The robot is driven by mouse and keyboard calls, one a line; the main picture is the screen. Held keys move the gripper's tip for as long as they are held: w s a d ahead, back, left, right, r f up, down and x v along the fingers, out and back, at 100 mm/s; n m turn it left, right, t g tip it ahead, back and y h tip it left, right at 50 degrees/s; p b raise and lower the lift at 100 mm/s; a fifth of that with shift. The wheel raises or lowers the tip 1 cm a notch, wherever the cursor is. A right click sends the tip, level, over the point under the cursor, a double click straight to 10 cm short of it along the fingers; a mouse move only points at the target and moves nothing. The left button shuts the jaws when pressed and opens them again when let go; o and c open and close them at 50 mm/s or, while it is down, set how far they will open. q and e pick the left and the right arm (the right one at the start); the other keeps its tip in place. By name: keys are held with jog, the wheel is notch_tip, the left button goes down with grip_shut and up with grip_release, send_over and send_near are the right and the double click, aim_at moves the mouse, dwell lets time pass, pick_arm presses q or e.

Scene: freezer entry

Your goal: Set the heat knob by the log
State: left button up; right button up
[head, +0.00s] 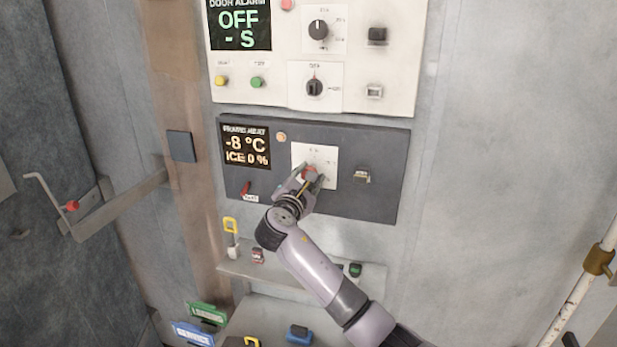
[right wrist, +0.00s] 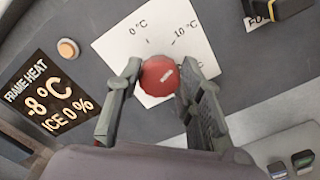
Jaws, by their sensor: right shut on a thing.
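The heat knob is a red round knob (right wrist: 159,75) with a pale pointer mark, on a white dial plate (right wrist: 125,42) with temperature marks. In the head view the knob (head: 309,174) sits on the dark grey frame heat panel (head: 380,150), partly covered by the gripper. My right gripper (right wrist: 155,88) has one finger on each side of the knob and is shut on it. The display (head: 246,146) beside it reads FRAME HEAT, -8 °C, ICE 0 %. My left gripper is not in view. I see no log that I can read.
A white door alarm panel (head: 270,90) with knobs and buttons is above. On the dark panel are an orange button (head: 281,137), a red lever switch (head: 245,187) and a black switch (head: 362,175). A small shelf (head: 245,268) with tagged items lies below.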

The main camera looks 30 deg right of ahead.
jog(key=shift+f+n, duration=0.15)
jog(key=shift+n, duration=0.15)
jog(key=o, duration=1.2)
jog(key=v, duration=1.2)
